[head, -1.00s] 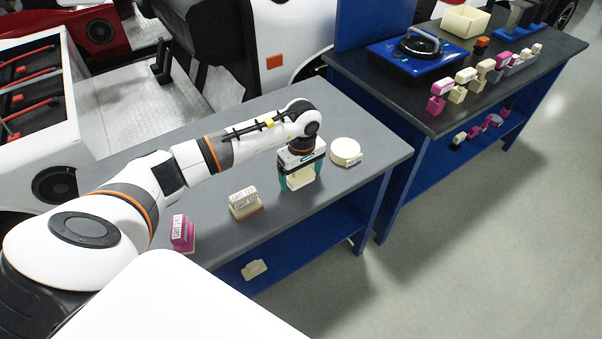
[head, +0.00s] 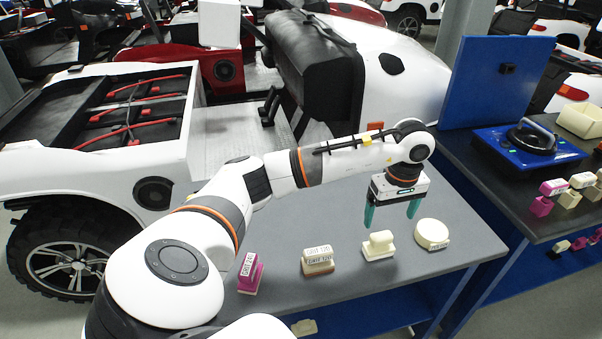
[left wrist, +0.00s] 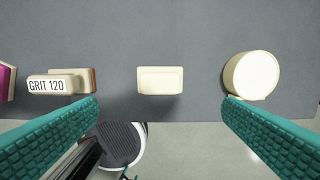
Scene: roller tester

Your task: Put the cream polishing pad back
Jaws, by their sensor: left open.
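A cream block with a raised grip (head: 379,244) stands on the grey bench top (head: 455,225). It also shows from above as a pale rectangle in the left wrist view (left wrist: 160,80). A round cream pad (head: 432,234) with a label on its front sits just right of it, also at the right of the left wrist view (left wrist: 252,75). I cannot tell for certain which one is the polishing pad. My left gripper (head: 391,213) is open and empty, pointing down above the block, its teal fingers (left wrist: 162,102) spread wide and apart from it. My right gripper is not in view.
A cream GRIT 120 block (head: 318,261) and a magenta grit block (head: 250,273) stand left on the same bench. A second bench at the right holds a blue device (head: 527,146), a cream bin (head: 581,120) and a row of magenta and cream pieces. A white vehicle stands behind.

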